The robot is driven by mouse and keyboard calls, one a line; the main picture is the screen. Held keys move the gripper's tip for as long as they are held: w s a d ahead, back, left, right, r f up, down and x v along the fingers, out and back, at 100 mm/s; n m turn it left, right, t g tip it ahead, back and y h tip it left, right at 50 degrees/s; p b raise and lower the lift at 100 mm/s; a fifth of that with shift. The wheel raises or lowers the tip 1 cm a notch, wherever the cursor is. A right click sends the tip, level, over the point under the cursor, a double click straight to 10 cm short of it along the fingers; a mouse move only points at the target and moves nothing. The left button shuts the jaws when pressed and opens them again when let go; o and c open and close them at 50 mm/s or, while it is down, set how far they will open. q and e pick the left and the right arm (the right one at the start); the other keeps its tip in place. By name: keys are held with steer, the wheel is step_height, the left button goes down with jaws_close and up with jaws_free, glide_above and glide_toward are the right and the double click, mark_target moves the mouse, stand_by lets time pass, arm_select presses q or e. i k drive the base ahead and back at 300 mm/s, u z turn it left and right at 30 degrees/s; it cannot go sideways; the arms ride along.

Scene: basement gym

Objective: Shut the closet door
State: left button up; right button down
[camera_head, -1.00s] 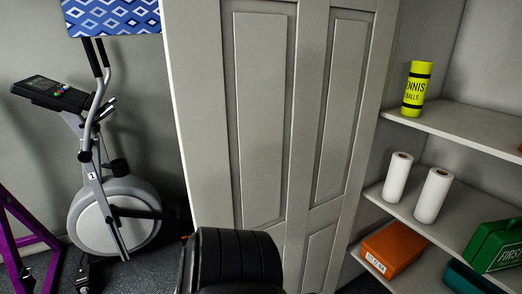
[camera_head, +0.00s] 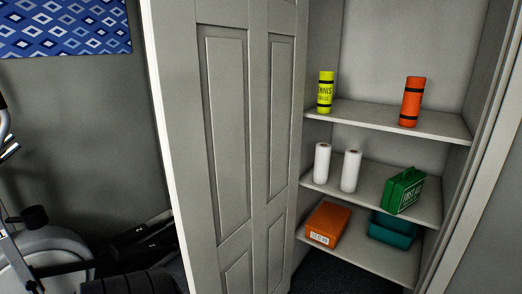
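The closet door (camera_head: 226,150) is a pale grey panelled door standing open in the middle of the head view. Its free edge is toward the left and its far edge meets the closet on the right. The closet's shelves (camera_head: 452,129) are exposed to the right of the door. A black ribbed part, likely of my own arm, shows at the bottom left, short of the door. Neither of my grippers is in view, and no contact with the door shows.
An exercise bike (camera_head: 48,262) stands left of the door.

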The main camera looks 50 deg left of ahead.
mark_target(227, 77)
steer(key=z, duration=2.4)
steer(key=k, duration=2.5)
steer(key=u, duration=1.3)
steer(key=k, duration=0.45)
steer(key=z, duration=0.05)
